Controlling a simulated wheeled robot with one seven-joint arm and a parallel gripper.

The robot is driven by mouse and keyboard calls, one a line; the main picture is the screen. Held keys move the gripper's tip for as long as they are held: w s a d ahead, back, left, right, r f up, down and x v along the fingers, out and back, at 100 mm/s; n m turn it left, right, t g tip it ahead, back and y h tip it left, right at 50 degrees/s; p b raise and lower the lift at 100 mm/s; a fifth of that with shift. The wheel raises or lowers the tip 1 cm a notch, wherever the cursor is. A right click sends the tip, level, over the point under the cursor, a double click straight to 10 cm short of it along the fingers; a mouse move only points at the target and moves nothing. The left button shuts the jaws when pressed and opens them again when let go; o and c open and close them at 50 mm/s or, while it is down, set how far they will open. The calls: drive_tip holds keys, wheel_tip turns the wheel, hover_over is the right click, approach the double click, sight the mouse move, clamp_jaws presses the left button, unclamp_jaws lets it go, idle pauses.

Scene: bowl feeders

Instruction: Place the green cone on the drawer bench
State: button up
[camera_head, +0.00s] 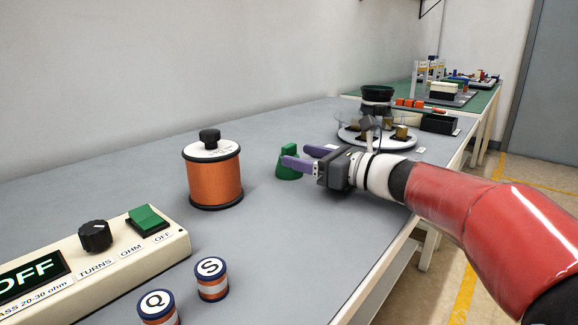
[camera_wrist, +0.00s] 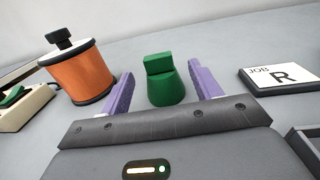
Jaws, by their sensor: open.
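The green cone (camera_head: 289,163) stands upright on the grey bench top (camera_head: 258,246), a squat tapered body with a blocky top. In the wrist view the cone (camera_wrist: 164,80) lies between and just beyond the two purple fingers. My gripper (camera_head: 308,156) is open and low over the bench, its fingers pointing left toward the cone. In the wrist view my gripper (camera_wrist: 161,84) has a clear gap on both sides of the cone. Part of the cone is hidden behind a finger in the head view. I cannot tell which bench is the drawer bench.
A copper wire spool (camera_head: 213,175) stands left of the cone. A meter box (camera_head: 95,255) and two small spools, S (camera_head: 211,279) and Q (camera_head: 158,308), are nearer. A "JOB R" plate (camera_wrist: 281,76) lies right of the cone. A green-topped bench (camera_head: 480,102) is farther back.

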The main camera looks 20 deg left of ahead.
sight(292, 153)
drive_tip(key=x, duration=0.6)
drive_tip(key=c, duration=1.1)
drive_tip(key=shift+r, duration=0.1)
